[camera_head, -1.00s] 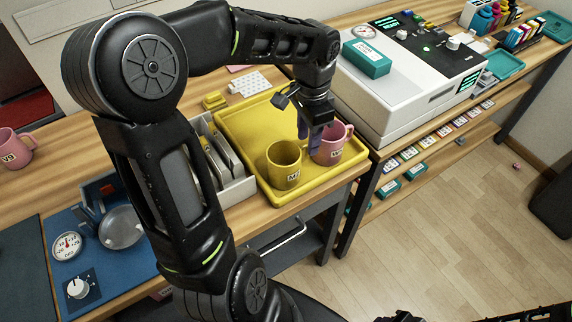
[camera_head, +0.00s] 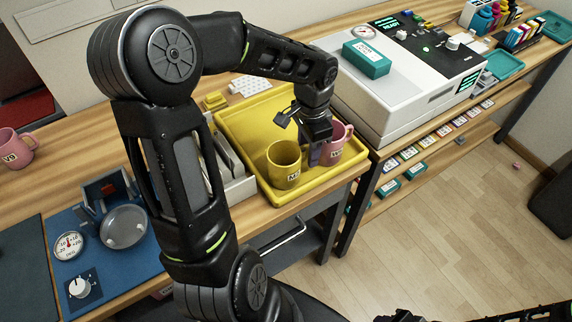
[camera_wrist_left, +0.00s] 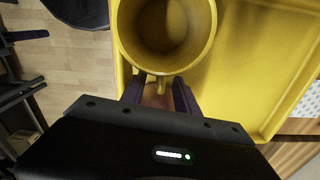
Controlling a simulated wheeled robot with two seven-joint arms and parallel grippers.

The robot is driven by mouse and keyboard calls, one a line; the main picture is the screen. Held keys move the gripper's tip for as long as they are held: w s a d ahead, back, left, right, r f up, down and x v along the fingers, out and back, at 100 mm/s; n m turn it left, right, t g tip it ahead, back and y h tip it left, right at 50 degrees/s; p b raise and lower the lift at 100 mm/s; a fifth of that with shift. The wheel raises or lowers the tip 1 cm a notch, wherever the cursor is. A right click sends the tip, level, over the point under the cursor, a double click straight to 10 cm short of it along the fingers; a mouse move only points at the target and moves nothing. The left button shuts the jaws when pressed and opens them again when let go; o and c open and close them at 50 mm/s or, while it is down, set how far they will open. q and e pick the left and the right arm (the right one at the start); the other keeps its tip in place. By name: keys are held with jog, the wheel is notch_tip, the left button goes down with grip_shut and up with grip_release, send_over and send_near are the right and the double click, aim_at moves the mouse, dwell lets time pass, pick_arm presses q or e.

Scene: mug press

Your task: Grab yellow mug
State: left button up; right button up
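The yellow mug (camera_head: 284,168) stands upright on the yellow tray (camera_head: 262,196), its label facing front. My left gripper (camera_head: 316,157) points down between it and a pink mug (camera_head: 334,148), which it partly hides. In the left wrist view, the yellow mug (camera_wrist_left: 165,35) is at the top centre, seen into its opening. Its handle points toward my left gripper (camera_wrist_left: 159,92), whose two dark fingers are apart, one on each side of the handle. I see no clear contact. Of my right arm only dark parts show at the bottom edge of the head view.
A white organiser (camera_head: 232,178) stands left of the tray, and a white press machine (camera_head: 405,85) stands to the right. A second pink mug (camera_head: 15,150) is at the far left. A blue mat (camera_head: 125,265) carries a gauge and a knob.

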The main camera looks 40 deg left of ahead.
pick_arm(q)
jog(key=shift+c, duration=0.3)
grip_shut()
dwell(1.1)
